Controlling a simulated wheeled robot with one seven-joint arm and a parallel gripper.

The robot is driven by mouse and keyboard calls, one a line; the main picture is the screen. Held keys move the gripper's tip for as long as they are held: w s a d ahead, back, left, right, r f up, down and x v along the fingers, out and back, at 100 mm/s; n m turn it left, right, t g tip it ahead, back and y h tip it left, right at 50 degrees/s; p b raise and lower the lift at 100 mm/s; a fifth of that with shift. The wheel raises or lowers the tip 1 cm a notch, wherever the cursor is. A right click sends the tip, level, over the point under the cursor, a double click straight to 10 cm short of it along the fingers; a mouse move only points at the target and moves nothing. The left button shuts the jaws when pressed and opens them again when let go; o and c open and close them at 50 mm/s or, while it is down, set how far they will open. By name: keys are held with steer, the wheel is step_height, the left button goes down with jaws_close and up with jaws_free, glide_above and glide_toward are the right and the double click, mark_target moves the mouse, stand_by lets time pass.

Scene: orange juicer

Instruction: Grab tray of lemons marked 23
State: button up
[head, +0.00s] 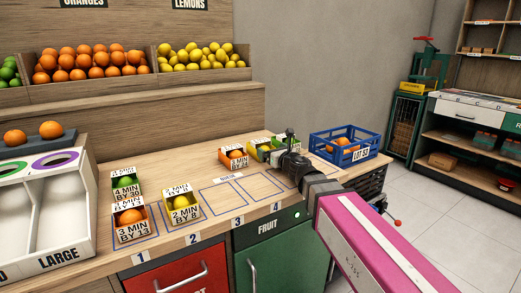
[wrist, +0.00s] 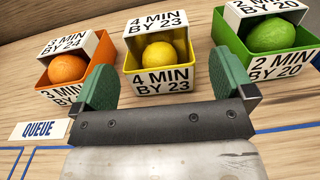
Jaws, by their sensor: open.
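The yellow tray (wrist: 160,84) holds one lemon (wrist: 160,55) and is marked "4 MIN BY 23". It stands on the wooden counter, ahead of and between the two green fingers of my gripper (wrist: 165,72) in the wrist view. My gripper is open and empty, and I cannot tell whether either finger touches the tray. In the head view, my gripper (head: 288,137) is over the back of the counter, near the yellow tray (head: 256,150), which is partly hidden by its neighbours.
Close left is an orange tray (wrist: 72,80) marked "BY 24"; close right, a green tray (wrist: 262,66) marked "BY 20". A blue crate (head: 345,148) stands right. Other fruit trays occupy slots 1 (head: 131,232) and 2 (head: 181,214). Slots 3 and 4 look clear.

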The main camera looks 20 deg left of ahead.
mark_target(264, 145)
steer(key=shift+x, duration=3)
steer(key=shift+s+r, duration=0.15)
steer(key=shift+s, duration=0.05)
steer(key=c, duration=0.8)
